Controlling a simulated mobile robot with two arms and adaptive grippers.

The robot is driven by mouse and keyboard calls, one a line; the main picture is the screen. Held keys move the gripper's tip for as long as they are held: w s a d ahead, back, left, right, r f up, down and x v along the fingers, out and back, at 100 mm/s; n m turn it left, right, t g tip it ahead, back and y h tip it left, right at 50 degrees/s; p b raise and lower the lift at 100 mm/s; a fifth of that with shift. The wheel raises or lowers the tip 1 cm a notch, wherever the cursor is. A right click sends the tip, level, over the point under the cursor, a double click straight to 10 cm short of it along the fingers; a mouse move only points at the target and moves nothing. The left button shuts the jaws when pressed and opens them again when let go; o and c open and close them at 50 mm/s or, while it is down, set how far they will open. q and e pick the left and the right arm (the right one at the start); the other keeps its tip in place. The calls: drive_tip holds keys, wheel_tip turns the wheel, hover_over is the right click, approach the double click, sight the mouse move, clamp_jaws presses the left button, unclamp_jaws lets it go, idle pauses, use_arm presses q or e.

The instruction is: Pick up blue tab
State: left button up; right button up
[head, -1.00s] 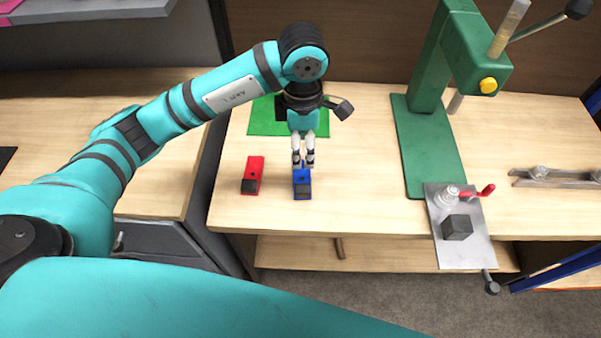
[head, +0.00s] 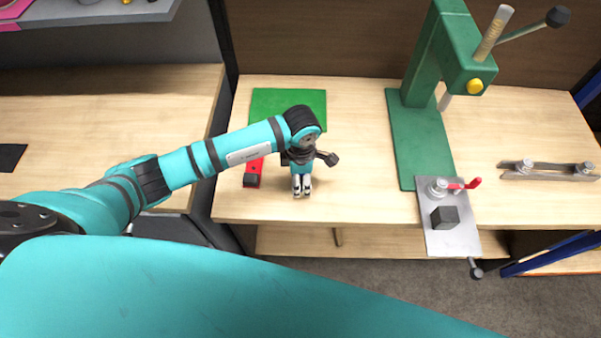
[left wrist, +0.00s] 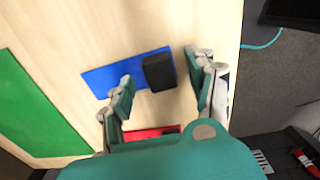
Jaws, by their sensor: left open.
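The blue tab (left wrist: 103,78) lies flat on the wooden table, with a black block (left wrist: 158,72) at one end. In the head view my left gripper and wrist hide most of it. My left gripper (head: 302,192) points down over the tab. In the left wrist view its fingers (left wrist: 163,88) are spread apart, one on each side of the black block's end, with nothing held between them. I cannot tell how high the fingertips are above the table. My right gripper is not in view.
A red tab (head: 254,175) with a black end lies just left of the gripper. A green mat (head: 285,105) lies behind. A green press (head: 420,140) with a metal vise plate (head: 455,240) stands to the right. The table's front edge is close.

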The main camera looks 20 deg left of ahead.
use_arm(q)
drive_tip(key=shift+f, duration=0.55)
drive_tip(key=shift+c, duration=0.2)
clamp_jaws()
drive_tip(key=shift+r, duration=0.15)
drive_tip(key=shift+r+b, duration=0.45)
drive_tip(key=shift+r, duration=0.1)
wheel_tip(320, 180, up, 2)
drive_tip(key=shift+r+b, duration=0.1)
drive_tip(key=shift+b, duration=0.45)
drive_tip(key=s+d+b, duration=0.2)
drive_tip(key=s+d, duration=0.2)
drive_tip(key=s, duration=0.3)
drive_tip(key=s+d+r+b, duration=0.1)
drive_tip(key=s+d+b, duration=0.1)
drive_tip(key=s+d, duration=0.2)
drive_tip(key=shift+s+d+r, duration=0.15)
drive_tip(key=shift+s+r, duration=0.1)
drive_tip(key=shift+s, duration=1.1)
